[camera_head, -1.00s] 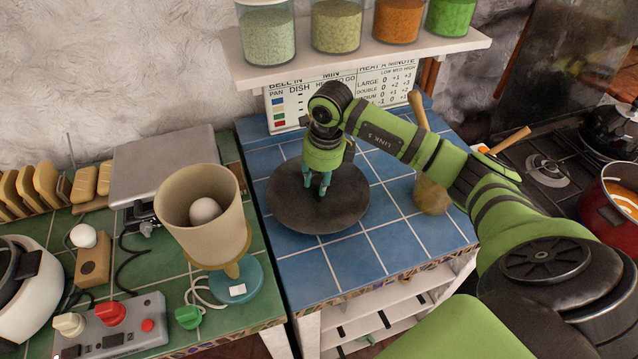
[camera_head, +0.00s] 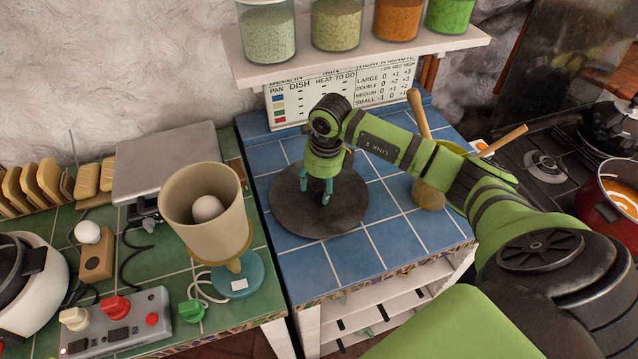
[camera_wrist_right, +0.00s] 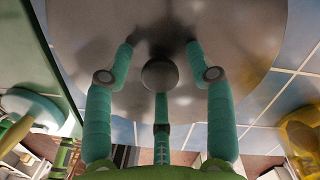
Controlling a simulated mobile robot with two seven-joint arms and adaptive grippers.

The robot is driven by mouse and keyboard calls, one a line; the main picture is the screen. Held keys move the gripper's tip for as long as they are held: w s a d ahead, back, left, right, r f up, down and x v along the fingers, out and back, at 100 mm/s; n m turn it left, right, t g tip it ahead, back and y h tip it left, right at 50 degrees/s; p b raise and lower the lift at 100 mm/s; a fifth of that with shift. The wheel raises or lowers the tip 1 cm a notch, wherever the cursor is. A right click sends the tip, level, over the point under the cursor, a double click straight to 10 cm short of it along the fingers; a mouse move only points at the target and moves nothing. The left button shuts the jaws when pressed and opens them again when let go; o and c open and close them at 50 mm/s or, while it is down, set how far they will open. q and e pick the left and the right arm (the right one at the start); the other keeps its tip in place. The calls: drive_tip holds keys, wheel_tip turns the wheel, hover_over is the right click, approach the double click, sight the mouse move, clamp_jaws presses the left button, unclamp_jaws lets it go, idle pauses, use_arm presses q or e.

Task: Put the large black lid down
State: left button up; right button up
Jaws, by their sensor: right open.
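The large black lid (camera_head: 290,212) is a dark round disc lying on the blue tiled counter in the head view. It fills the upper part of the right wrist view (camera_wrist_right: 232,75), where its round knob (camera_wrist_right: 160,75) sits between my fingers. My right gripper (camera_head: 317,198) is over the lid's middle, pointing down. My left gripper is in neither view.
The blue tiled counter (camera_head: 400,238) has free room right of and in front of the lid. A wooden spoon or mallet (camera_head: 428,195) stands to the right. A beige cup-shaped vessel (camera_head: 205,225) stands to the left. A shelf with jars (camera_head: 345,50) is above, and a red pot (camera_head: 600,205) is far right.

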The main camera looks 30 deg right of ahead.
sight(324, 187)
drive_tip(key=shift+r+b, duration=0.3)
drive_tip(key=shift+r, duration=0.15)
wheel_tip(324, 187, up, 11)
drive_tip(key=s+b, duration=0.1)
drive_tip(key=b, duration=0.1)
drive_tip(key=shift+s+d, duration=0.15)
drive_tip(key=shift+d, duration=0.1)
drive_tip(key=shift+s, duration=0.15)
